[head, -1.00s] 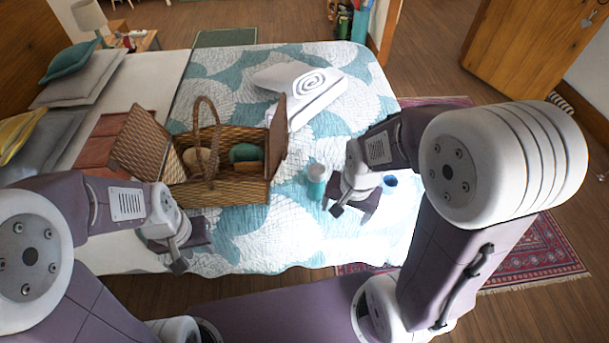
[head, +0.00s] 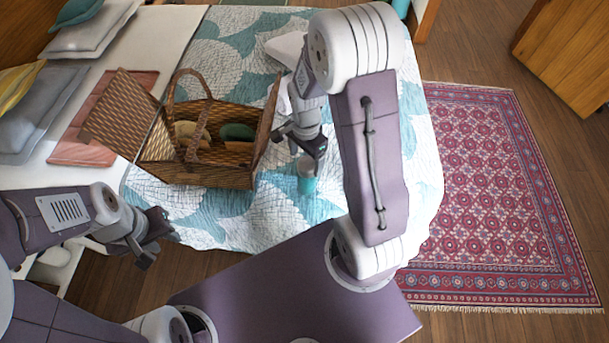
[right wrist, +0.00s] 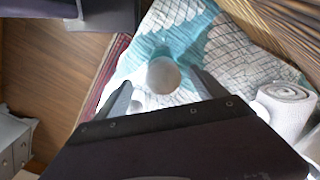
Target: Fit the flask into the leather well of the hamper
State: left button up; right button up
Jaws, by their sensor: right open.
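The teal flask (head: 307,184) with a pale cap stands upright on the bed quilt, right of the hamper. My right gripper (head: 300,146) is open just above it. In the right wrist view the flask's round pale top (right wrist: 163,75) shows between the spread fingers (right wrist: 160,90), not gripped. The wicker hamper (head: 205,176) stands open, its handle upright. It holds a tan item (head: 190,131), a green item (head: 237,131) and a brown piece (head: 238,147); I cannot tell which part is the leather well. My left gripper (head: 155,242) looks open and empty near the bed's front edge.
The hamper's lids stand open at left (head: 117,112) and right (head: 268,118). A rolled white towel (right wrist: 288,105) lies behind my right gripper. Cushions (head: 92,38) are at the far left. The quilt in front of the hamper (head: 225,215) is clear.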

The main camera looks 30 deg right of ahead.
aim_at(307, 176)
jog(key=f, duration=0.2)
jog(key=shift+w+d+f, duration=0.25)
jog(key=shift+d+f, duration=0.05)
jog(key=shift+d, duration=0.1)
notch_tip(307, 176, down, 5)
jog(key=shift+b, duration=0.3)
jog(key=shift+r, duration=0.1)
jog(key=c, duration=0.6)
grip_shut()
jog(key=shift+r, duration=0.15)
